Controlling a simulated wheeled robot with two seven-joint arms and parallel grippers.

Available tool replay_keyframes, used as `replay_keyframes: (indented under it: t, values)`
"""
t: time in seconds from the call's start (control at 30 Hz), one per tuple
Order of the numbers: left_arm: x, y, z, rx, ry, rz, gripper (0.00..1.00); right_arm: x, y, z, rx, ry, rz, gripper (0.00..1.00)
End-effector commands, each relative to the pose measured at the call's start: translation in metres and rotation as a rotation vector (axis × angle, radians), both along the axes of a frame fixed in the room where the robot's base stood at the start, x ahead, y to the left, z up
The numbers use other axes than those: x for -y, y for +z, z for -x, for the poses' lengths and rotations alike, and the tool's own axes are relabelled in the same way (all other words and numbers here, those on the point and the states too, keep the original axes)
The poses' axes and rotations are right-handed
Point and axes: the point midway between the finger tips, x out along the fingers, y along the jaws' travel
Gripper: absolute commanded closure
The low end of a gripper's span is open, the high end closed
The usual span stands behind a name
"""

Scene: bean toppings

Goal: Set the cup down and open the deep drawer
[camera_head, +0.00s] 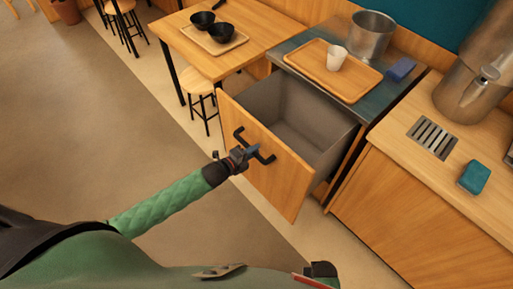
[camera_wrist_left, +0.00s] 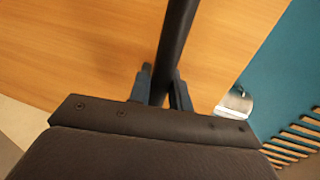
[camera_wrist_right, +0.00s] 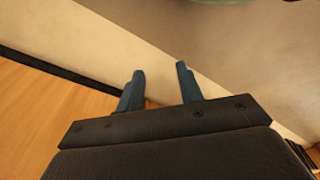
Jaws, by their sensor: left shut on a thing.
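The deep drawer (camera_head: 270,165) is pulled out from the counter, and its grey inside shows empty. Its black bar handle (camera_head: 262,150) is on the wooden front. My left gripper (camera_head: 243,155) is shut on the handle, and the left wrist view shows the bar (camera_wrist_left: 177,45) between its fingers. The white cup (camera_head: 336,56) stands upright on the wooden tray (camera_head: 312,65) on the counter above the drawer, apart from both grippers. My right gripper (camera_wrist_right: 158,88) is open and empty in the right wrist view, over floor and a wooden panel.
A metal pot (camera_head: 370,38) and a blue sponge (camera_head: 401,69) stand near the tray. On the right counter are a metal drip grate (camera_head: 432,138), a teal block (camera_head: 474,177) and a large metal vessel. A table (camera_head: 232,55) with black bowls on a tray and a stool (camera_head: 203,90) are on the left.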

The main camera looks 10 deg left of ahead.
Motion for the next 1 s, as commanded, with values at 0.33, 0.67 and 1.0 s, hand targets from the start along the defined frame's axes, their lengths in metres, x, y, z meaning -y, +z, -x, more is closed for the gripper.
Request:
replay_keyframes:
  t: [0.33,0.67,1.0]
  values:
    - [0.0,-0.001,0.0,-0.001,0.0,-0.001,0.7,0.0,0.0,-0.002,0.001,0.0,0.0,0.64]
    - [0.0,0.0,0.0,0.0,0.0,0.0,0.61,0.0,0.0,-0.001,0.001,0.0,0.0,0.64]
    - [-0.019,0.003,0.028,-0.002,0.0,0.0,0.61,-0.007,0.032,-0.005,-0.006,-0.002,-0.009,0.64]
